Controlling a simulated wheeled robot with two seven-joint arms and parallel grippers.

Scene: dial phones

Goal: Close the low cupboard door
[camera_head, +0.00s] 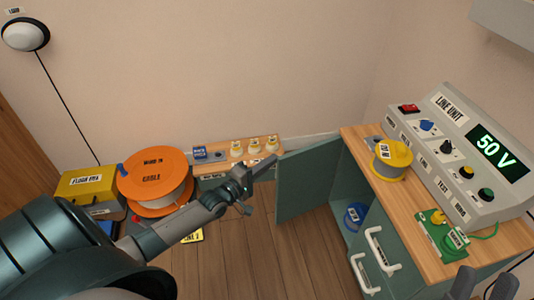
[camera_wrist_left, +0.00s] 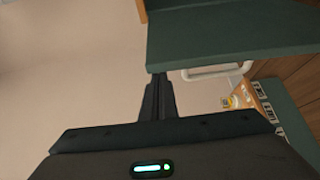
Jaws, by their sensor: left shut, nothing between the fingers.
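The low cupboard door (camera_head: 308,180) is a dark green panel standing open, swung out to the left of the cupboard (camera_head: 408,278). My left gripper (camera_head: 272,162) is shut and empty, with its tips close to the door's free upper left edge. In the left wrist view the shut fingers (camera_wrist_left: 157,80) point at a dark green panel (camera_wrist_left: 230,32), which appears to be the door, with a white handle (camera_wrist_left: 215,71) beside it. I cannot tell whether the fingers touch it. My right gripper (camera_head: 484,284) shows at the bottom right, its two grey fingers apart.
The grey line unit (camera_head: 450,150), a yellow spool (camera_head: 392,160) and a green block (camera_head: 440,235) stand on the worktop. A blue coil (camera_head: 354,217) lies inside the cupboard. An orange cable reel (camera_head: 155,175) and yellow box (camera_head: 88,183) stand left.

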